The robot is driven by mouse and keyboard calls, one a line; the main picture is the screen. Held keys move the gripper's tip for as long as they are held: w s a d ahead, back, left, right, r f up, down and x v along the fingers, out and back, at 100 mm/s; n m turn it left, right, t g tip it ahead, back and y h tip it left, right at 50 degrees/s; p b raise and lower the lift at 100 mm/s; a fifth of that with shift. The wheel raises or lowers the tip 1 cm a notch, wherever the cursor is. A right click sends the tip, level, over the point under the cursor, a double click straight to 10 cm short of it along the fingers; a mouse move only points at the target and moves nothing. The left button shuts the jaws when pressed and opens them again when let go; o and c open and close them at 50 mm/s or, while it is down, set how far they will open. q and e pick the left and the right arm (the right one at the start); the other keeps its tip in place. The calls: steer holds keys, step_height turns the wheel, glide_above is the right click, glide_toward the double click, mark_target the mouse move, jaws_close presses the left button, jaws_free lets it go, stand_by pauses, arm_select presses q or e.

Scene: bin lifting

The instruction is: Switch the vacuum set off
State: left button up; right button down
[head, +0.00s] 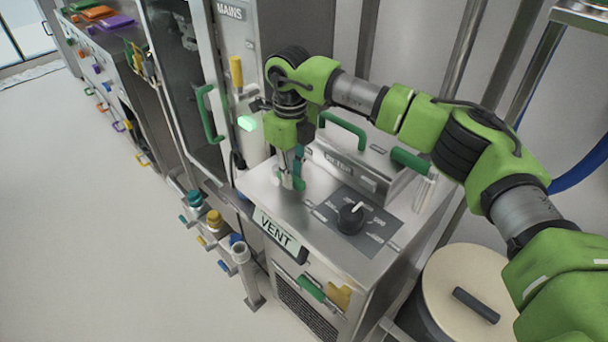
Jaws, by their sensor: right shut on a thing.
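The vacuum set appears to be the steel unit (331,229) with a VENT plate (274,231) on its front edge. Its top carries a black rotary knob (351,218) with a white pointer on a dark marked panel. My green right arm reaches in from the right, and its gripper (291,181) points down at the unit's top, left of the knob. The gripper is shut on a small, mostly hidden part there, possibly a green-tipped switch lever. A green lamp (247,123) glows just behind the gripper. My left gripper is not in view.
A box with a green handle (343,127) stands behind the knob. A tall cabinet (188,84) with a green door handle is at left, near a yellow-handled MAINS panel. A round lidded drum (467,292) stands at lower right. The floor at left is clear.

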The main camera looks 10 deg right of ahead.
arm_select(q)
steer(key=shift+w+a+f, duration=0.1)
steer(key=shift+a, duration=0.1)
arm_select(e)
steer(key=shift+s+a+m, duration=0.1)
steer(key=shift+a+m, duration=0.05)
steer(key=shift+m, duration=0.25)
steer(key=c, duration=2)
jaws_free()
steer(key=shift+o, duration=0.2)
step_height(320, 180, up, 12)
steer(key=shift+r, duration=0.1)
